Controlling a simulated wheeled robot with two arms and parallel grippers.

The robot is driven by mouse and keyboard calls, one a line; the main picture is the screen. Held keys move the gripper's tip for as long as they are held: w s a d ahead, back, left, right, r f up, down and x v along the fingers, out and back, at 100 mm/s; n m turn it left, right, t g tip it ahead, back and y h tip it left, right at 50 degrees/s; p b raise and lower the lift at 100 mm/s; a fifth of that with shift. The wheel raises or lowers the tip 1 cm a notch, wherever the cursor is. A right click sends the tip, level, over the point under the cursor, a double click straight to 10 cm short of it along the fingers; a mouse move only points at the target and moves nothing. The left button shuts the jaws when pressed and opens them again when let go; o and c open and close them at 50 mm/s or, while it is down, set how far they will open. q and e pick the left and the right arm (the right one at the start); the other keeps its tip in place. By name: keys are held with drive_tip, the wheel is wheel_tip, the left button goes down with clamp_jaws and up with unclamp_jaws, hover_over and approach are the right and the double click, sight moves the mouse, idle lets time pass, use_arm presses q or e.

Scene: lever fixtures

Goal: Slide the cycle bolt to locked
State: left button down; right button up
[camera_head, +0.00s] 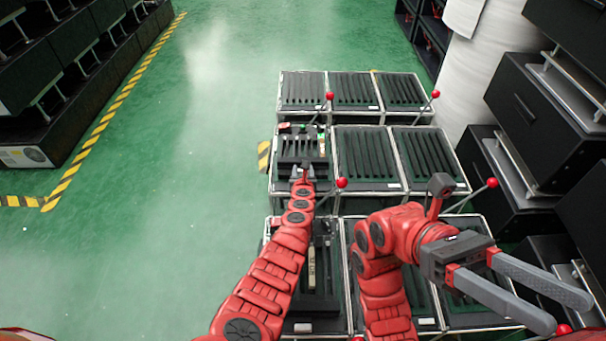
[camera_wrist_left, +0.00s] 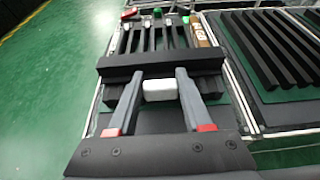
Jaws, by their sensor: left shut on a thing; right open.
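In the left wrist view, the fixture has a black crossbar (camera_wrist_left: 155,65) lying across several grey bars, with a small white block (camera_wrist_left: 160,90) in front of it. My left gripper (camera_wrist_left: 159,82) has a finger on each side of the white block and is shut on it; I cannot tell for certain that it is the bolt's handle. In the head view, the left gripper (camera_head: 303,173) reaches the near edge of the fixture (camera_head: 303,147). A red marker (camera_wrist_left: 129,13) and a green marker (camera_wrist_left: 185,19) show at its far end. My right gripper (camera_head: 545,305) is open and empty at lower right.
A brown labelled block (camera_wrist_left: 200,32) lies at the fixture's right side. Slotted trays (camera_head: 368,158) stand around it, several with red-ball levers (camera_head: 342,183). Black cabinets (camera_head: 545,120) crowd the right. The green floor (camera_head: 150,230) at left is open.

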use_arm(q)
drive_tip(key=shift+w+r+b, duration=0.1)
drive_tip(key=shift+w+b, duration=0.2)
drive_tip(key=shift+w, duration=0.2)
use_arm(e)
drive_tip(key=s+d+t, duration=0.1)
drive_tip(key=s+d+n+t+h, duration=0.1)
drive_tip(key=t, duration=0.1)
drive_tip(key=shift+s+d+f, duration=0.3)
drive_tip(key=shift+s+f, duration=0.1)
use_arm(q)
drive_tip(key=c, duration=0.8)
unclamp_jaws()
drive_tip(key=o, duration=0.5)
drive_tip(key=shift+w, duration=0.1)
use_arm(e)
drive_tip(key=shift+w, duration=0.15)
